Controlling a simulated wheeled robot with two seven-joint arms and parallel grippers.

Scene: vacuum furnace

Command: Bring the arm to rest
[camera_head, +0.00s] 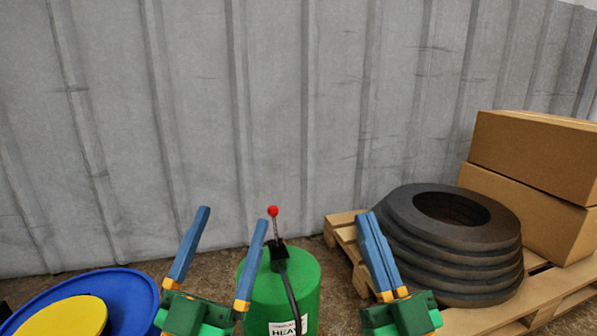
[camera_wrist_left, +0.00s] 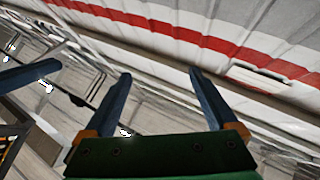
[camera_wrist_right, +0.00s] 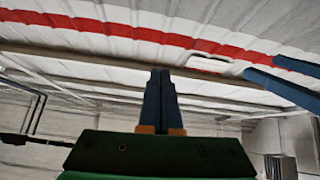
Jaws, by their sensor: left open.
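My left gripper (camera_head: 231,214) is at the bottom of the head view, with its two blue fingers spread apart and pointing up. It is empty in the left wrist view (camera_wrist_left: 160,85), with a clear gap between the fingers. My right gripper (camera_head: 370,215) is further right, with its blue fingers pressed together and nothing seen between them. In the right wrist view (camera_wrist_right: 161,72) the fingers also meet. Both wrist views look up toward a wall and ceiling with a red stripe.
A green cylinder (camera_head: 308,276) with a red-knobbed lever (camera_head: 273,212) stands behind and between the grippers. A blue drum (camera_head: 135,290) with a yellow disc (camera_head: 72,318) is at left. Black rings (camera_head: 405,215) and cardboard boxes (camera_head: 540,155) sit on a pallet (camera_head: 550,290) at right.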

